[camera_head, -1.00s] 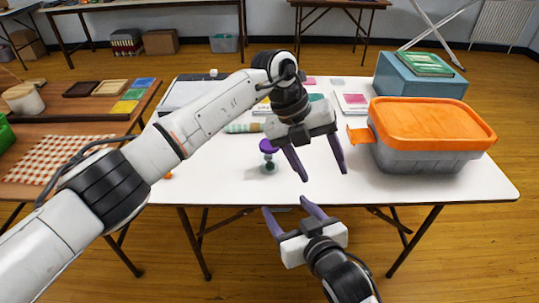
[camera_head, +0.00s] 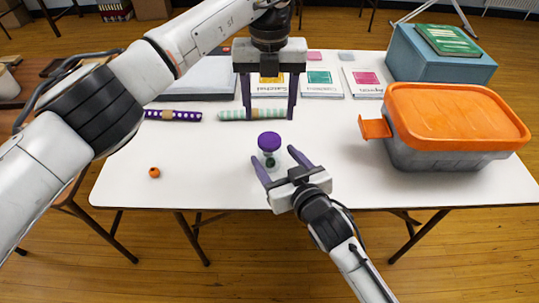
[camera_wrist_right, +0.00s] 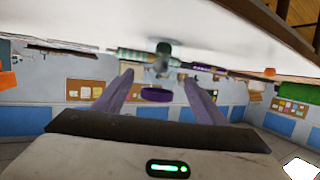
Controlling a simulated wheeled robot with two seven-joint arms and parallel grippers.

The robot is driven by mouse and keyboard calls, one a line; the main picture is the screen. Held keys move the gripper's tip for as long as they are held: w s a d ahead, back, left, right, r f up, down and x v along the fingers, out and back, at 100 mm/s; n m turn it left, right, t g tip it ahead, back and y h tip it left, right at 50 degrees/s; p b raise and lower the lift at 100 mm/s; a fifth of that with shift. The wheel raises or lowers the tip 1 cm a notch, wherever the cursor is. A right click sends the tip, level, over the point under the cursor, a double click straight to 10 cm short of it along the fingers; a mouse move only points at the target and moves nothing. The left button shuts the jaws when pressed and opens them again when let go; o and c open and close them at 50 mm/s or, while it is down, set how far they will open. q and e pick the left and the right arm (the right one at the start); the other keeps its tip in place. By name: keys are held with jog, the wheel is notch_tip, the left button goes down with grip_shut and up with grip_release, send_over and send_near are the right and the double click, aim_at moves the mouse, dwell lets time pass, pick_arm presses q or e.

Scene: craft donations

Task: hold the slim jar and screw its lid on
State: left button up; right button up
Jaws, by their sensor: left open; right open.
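The slim jar (camera_head: 271,162) stands upright on the white table, a small clear body with something dark inside. Its purple lid (camera_head: 269,141) sits on top; I cannot tell how tightly. In the right wrist view the jar (camera_wrist_right: 162,66) and purple lid (camera_wrist_right: 157,94) appear upside down between the fingers. My right gripper (camera_head: 274,157) is open at the jar's near side, one finger on each side of it, with no clear contact. My left gripper (camera_head: 270,117) is open and empty, pointing down, above and behind the jar in the picture.
A grey tub with an orange lid (camera_head: 455,115) stands at right, before a blue box (camera_head: 440,65). A green striped roll (camera_head: 232,115) and a purple dotted roll (camera_head: 172,116) lie behind the jar. An orange bead (camera_head: 154,172) lies front left. Several packets (camera_head: 322,82) lie at the back.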

aim_at(269, 139)
jog(key=x, duration=0.8)
jog(key=shift+w, duration=0.2)
jog(key=shift+f, duration=0.1)
grip_shut()
pick_arm(q)
jog(key=n, duration=0.9)
jog(key=shift+f, duration=4.05)
